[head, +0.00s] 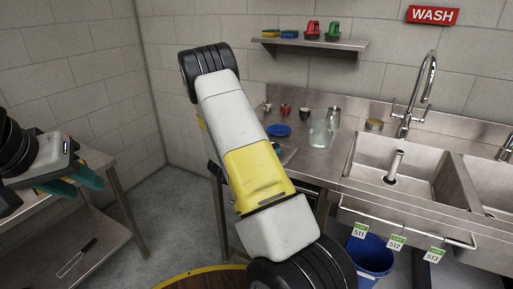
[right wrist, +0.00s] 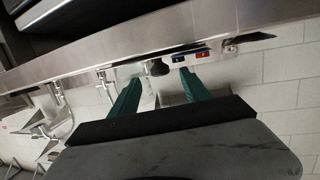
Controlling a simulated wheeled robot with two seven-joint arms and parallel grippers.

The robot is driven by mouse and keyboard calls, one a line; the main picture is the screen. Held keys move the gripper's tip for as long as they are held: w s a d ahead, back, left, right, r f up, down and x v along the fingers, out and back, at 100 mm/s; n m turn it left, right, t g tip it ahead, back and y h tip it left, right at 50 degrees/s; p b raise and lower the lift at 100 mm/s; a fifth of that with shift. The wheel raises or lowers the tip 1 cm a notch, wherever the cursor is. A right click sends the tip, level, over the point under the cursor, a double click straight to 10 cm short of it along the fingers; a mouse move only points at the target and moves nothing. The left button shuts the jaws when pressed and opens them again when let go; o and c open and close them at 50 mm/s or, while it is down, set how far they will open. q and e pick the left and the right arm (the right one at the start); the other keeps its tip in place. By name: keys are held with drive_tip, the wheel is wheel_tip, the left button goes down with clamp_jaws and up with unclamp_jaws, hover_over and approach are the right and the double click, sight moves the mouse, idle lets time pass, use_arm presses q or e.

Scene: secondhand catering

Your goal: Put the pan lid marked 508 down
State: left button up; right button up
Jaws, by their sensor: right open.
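I cannot make out a pan lid marked 508 in either view. My left gripper (head: 82,182) is at the left of the head view, in front of the steel bench there. Its teal fingers show, but the gap between them is unclear, and I see no lid in it. A dark cup (right wrist: 157,67) shows beyond the fingertips, by the steel counter.
The steel counter (head: 318,160) carries a blue dish (head: 278,130), a glass jar (head: 320,132) and small cups. A double sink (head: 385,165) with tags 511, 512 and 513 is at right, a blue bucket (head: 369,262) below. A steel bench (head: 110,160) stands at left.

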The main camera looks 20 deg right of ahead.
sight(276, 144)
drive_tip(key=x, duration=0.5)
drive_tip(key=shift+w+d+f, duration=0.2)
drive_tip(key=shift+f, duration=0.05)
clamp_jaws()
